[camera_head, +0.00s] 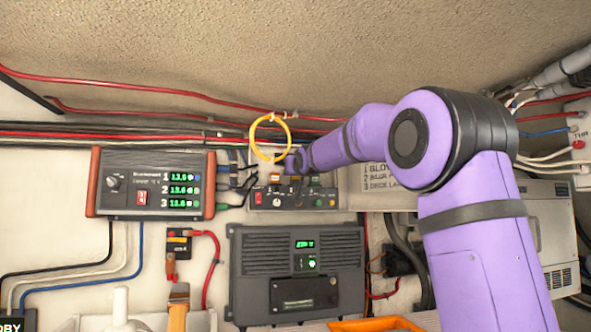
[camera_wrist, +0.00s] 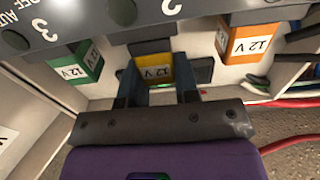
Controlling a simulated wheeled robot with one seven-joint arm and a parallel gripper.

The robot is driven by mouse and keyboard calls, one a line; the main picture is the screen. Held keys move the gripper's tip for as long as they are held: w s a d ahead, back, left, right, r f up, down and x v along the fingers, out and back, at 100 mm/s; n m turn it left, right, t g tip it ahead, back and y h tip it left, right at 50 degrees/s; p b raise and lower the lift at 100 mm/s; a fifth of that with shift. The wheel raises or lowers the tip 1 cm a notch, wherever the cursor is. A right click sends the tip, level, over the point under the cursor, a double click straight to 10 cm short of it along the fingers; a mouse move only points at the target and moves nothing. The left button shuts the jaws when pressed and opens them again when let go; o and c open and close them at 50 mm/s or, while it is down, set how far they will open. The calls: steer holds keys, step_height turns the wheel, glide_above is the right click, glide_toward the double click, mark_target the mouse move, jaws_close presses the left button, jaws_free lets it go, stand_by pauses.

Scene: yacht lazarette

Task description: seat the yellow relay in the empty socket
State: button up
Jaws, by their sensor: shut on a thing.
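My gripper (camera_wrist: 157,88) is shut on the yellow relay (camera_wrist: 156,70), marked 12 V, with one finger on each side of it. The relay is at the relay panel (camera_wrist: 110,14), between a green relay (camera_wrist: 78,63) and an orange relay (camera_wrist: 247,38) in the wrist view. A dark block (camera_wrist: 150,47) lies right behind it. I cannot tell whether the yellow relay is down in its socket or just above it; its underside is hidden. In the head view my gripper (camera_head: 296,162) is above the panel (camera_head: 297,199) and hides the yellow relay.
A yellow cable loop (camera_head: 255,136) hangs just left of my gripper. Red and black cables run along the wall behind. A meter box (camera_head: 150,183) stands left of the panel, and a grey charger unit (camera_head: 297,272) is below it.

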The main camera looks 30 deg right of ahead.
steer(key=shift+f, duration=0.55)
steer(key=o, duration=1)
steer(key=shift+o, duration=0.2)
steer(key=shift+s, duration=0.15)
steer(key=v, duration=1)
steer(key=shift+s, duration=0.25)
steer(key=shift+a, duration=0.1)
steer(key=s+a+f+n+g+y, duration=0.2)
steer(key=s+a+f+g+y, duration=0.3)
steer(key=s+a+f, duration=0.85)
steer(key=s+a+f+n+g, duration=0.1)
steer(key=s+f+g, duration=0.6)
steer(key=s+f, duration=1.3)
steer(key=shift+s+a, duration=0.55)
steer(key=shift+s, duration=0.4)
